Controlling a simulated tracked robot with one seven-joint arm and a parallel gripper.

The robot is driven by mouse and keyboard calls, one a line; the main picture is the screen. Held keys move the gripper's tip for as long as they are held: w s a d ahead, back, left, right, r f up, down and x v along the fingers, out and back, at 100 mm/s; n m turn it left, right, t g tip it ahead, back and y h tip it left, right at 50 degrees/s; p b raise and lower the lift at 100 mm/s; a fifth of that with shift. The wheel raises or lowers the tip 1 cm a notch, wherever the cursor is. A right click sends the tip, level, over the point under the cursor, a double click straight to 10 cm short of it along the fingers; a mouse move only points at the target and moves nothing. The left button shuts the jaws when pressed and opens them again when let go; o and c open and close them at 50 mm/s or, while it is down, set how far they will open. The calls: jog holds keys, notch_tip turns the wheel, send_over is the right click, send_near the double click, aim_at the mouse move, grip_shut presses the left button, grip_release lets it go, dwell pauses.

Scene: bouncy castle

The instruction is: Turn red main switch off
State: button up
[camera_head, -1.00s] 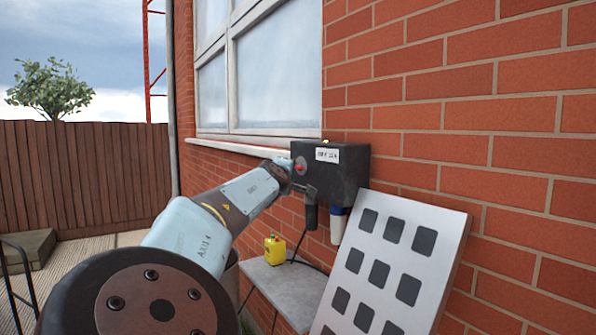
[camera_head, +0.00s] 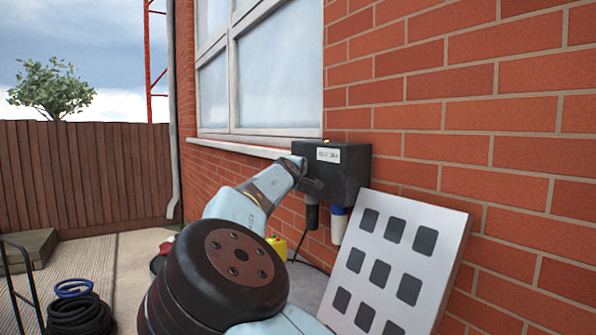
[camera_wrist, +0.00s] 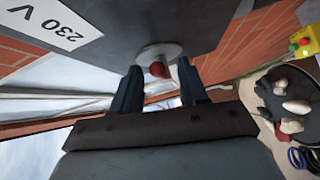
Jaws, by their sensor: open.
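The dark switch box (camera_head: 350,177) is fixed to the brick wall and has a white label. In the wrist view its dark face (camera_wrist: 205,22) fills the top, with a "230 V" label. The red switch (camera_wrist: 159,70) sticks out from a round metal base on this face. My gripper (camera_wrist: 159,65) is open, with one finger on each side of the red switch; I cannot tell whether either touches it. In the head view my gripper (camera_head: 312,184) is at the box's left side, and my arm hides the red switch.
Two plugs, one black (camera_head: 311,214) and one blue-and-white (camera_head: 338,225), hang under the box. A white panel with dark squares (camera_head: 405,262) leans on the wall at right. A yellow object (camera_head: 277,243) stands below. Coiled hoses (camera_head: 79,312) lie at lower left.

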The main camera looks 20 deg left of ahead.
grip_shut()
dwell(0.3)
jog(key=shift+f, duration=0.2)
jog(key=w+a+f+m+t+h, duration=0.1)
jog(key=a+f+m+t+h, duration=0.1)
jog(key=m+h, duration=0.6)
jog(key=w+a+f+m+t+h, duration=0.2)
jog(key=m+h, duration=0.7)
jog(key=m, duration=0.8)
jog(key=shift+w+f+m, duration=0.15)
jog(key=shift+f+m, duration=0.25)
jog(key=shift+f, duration=0.15)
jog(key=shift+a+m+h, duration=0.1)
jog(key=shift+m+h, duration=0.2)
jog(key=shift+h, duration=0.1)
dwell(0.4)
grip_release()
jog(key=shift+w, duration=0.1)
